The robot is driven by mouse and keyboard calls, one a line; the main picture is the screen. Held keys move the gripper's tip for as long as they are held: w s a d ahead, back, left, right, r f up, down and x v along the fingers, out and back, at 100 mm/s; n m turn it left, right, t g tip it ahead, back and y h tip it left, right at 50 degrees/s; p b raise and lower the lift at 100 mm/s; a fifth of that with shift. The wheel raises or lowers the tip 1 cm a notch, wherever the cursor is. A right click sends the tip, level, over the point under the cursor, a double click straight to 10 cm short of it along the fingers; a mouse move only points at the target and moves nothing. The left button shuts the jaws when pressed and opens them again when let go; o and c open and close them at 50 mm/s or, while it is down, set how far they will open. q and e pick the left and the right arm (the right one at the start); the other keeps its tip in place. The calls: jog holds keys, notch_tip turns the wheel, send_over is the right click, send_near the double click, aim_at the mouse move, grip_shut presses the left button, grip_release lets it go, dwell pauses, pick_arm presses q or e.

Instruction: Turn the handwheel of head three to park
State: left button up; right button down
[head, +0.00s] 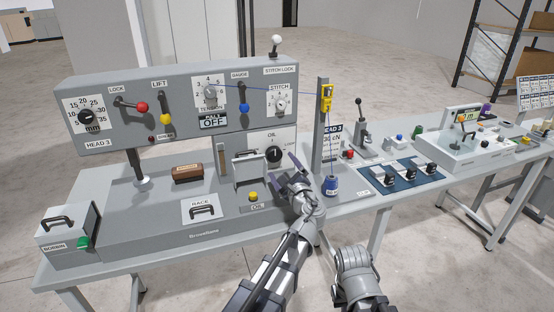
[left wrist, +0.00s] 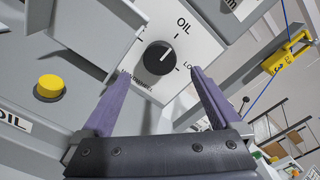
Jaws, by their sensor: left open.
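A round black knob (head: 274,154) sits on a white plate marked OIL on the front of the HEAD 3 machine (head: 180,225). It also shows in the left wrist view (left wrist: 160,58), with a white pointer mark toward the upper right. I cannot read PARK anywhere. My left gripper (head: 290,172) is open in front of the plate. Its purple fingers (left wrist: 162,85) are spread either side below the knob, apart from it. My right gripper is out of view.
A grey cover with a handle (head: 249,170) and a yellow button (head: 253,197) are left of the knob. A post with a yellow thread guide (head: 326,98) and a blue spool (head: 331,185) stand close on the right. Levers (head: 143,107) line the upper panel.

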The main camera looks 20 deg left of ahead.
aim_at(275, 156)
pick_arm(q)
jog(key=x, duration=0.6)
jog(key=shift+c, duration=0.4)
jog(key=c, duration=1.3)
